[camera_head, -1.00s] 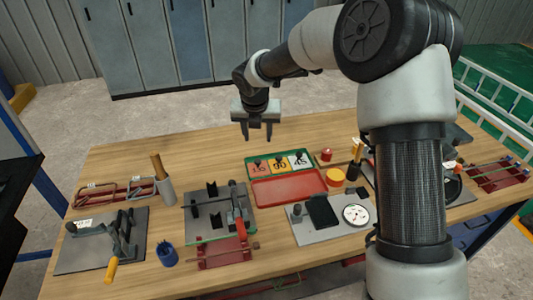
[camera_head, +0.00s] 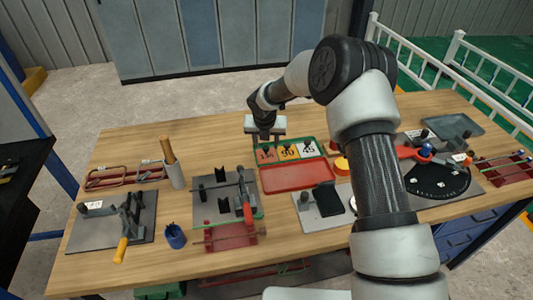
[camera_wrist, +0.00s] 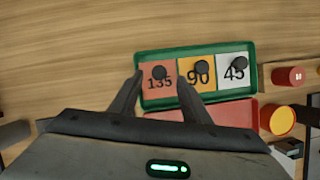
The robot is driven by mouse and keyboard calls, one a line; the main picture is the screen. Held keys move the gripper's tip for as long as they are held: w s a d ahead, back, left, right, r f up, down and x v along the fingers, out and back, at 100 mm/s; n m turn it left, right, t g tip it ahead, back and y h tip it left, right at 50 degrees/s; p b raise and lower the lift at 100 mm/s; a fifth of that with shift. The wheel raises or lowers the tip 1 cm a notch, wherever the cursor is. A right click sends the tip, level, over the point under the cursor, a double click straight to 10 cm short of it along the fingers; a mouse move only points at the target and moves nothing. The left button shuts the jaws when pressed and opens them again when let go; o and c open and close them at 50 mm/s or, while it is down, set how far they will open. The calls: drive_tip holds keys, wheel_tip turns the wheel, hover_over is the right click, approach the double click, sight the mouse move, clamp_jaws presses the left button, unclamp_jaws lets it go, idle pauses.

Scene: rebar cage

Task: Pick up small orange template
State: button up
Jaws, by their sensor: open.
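A green tray (camera_wrist: 190,51) holds three small square templates in a row, each with a black knob. The one marked 135 (camera_wrist: 152,88) is salmon red, the middle one marked 90 (camera_wrist: 188,64) is yellow-orange, and the one marked 45 (camera_wrist: 240,82) is white. The orange 90 template also shows in the head view (camera_head: 288,154). My gripper (camera_wrist: 161,80) is open and empty, pointing down over the left end of the tray. In the wrist view its fingers lie on either side of the 135 template's knob. Its height above the templates is hard to tell.
A red tray (camera_head: 298,177) lies just in front of the green one. A red cylinder (camera_wrist: 291,76) and a yellow-topped red cylinder (camera_wrist: 282,120) stand at its right. A grey fixture plate (camera_head: 210,210) is at its left. Bare wood lies behind the tray.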

sight(266, 147)
drive_tip(key=shift+x, duration=1.6)
drive_tip(key=shift+a, duration=0.1)
clamp_jaws()
drive_tip(key=shift+r, duration=0.1)
